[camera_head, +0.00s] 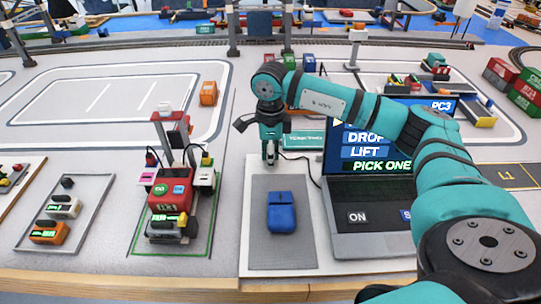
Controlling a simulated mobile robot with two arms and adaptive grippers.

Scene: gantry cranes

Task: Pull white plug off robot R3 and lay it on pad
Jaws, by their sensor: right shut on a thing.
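My right gripper (270,155) points down at the back edge of a grey pad (265,197), with its fingers closed. The small thing between them is mostly hidden, and I cannot make out what it is. A blue mouse-like block (282,212) lies on the pad, in front of the gripper and apart from it. A red gantry machine (170,192) with dark cables and a white part on top (164,107) stands on a green-edged base to the left. I cannot read an R3 label or clearly pick out a white plug. My left gripper is not in view.
An open laptop (368,188) stands right of the pad, partly behind my right arm. A dark cable (308,165) runs between the gripper area and the laptop. A tray with small blocks (35,246) is at the left. An orange container (208,93) stands farther back.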

